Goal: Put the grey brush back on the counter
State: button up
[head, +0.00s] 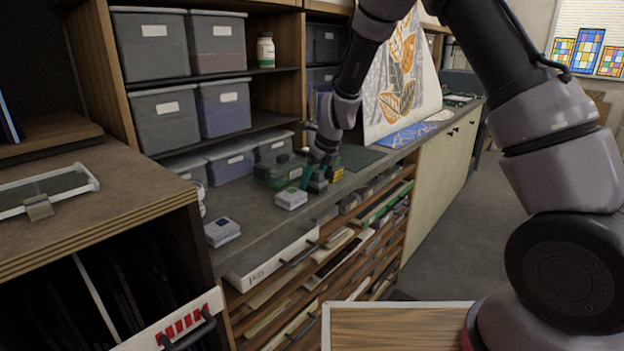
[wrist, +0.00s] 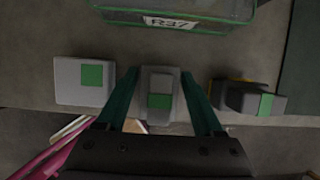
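My gripper (wrist: 160,92) has its two teal fingers closed against the sides of a small grey block-like piece with a green patch, which I take for the grey brush (wrist: 161,84). The brush lies between the fingertips, over the front edge of the counter (wrist: 30,85). Whether it touches the counter top I cannot tell. In the head view my gripper (head: 316,182) is low over the counter (head: 262,225), and the brush is not clear there.
A pale box with a green patch (wrist: 84,80) is left of my gripper, a dark grey piece (wrist: 250,98) right. A green-edged bin labelled R37 (wrist: 178,14) stands behind. Open drawers (head: 330,255) lie below the counter. A white-grey block (head: 222,231) sits further left.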

aim_at(323, 183)
jog(key=shift+o, duration=0.2)
jog(key=s+d+r+n+t, duration=0.1)
jog(key=s+d+r+n, duration=0.45)
jog(key=d+r, duration=0.55)
jog(key=s+d+r+n+t, duration=0.1)
jog(key=s+d+r+n, duration=0.4)
jog(key=r, duration=1)
jog(key=s+d+r+n+t, duration=0.1)
jog(key=s+d+r+n, duration=0.1)
jog(key=s+d+n, duration=0.3)
jog(key=s+d+r+n+t+h, duration=0.1)
jog(key=s+d+n, duration=0.5)
jog(key=s, duration=0.6)
jog(key=shift+s+d+r+h, duration=0.15)
jog(key=shift+d+r+h, duration=0.15)
jog(key=shift+d+r, duration=0.15)
jog(key=shift+a, duration=0.1)
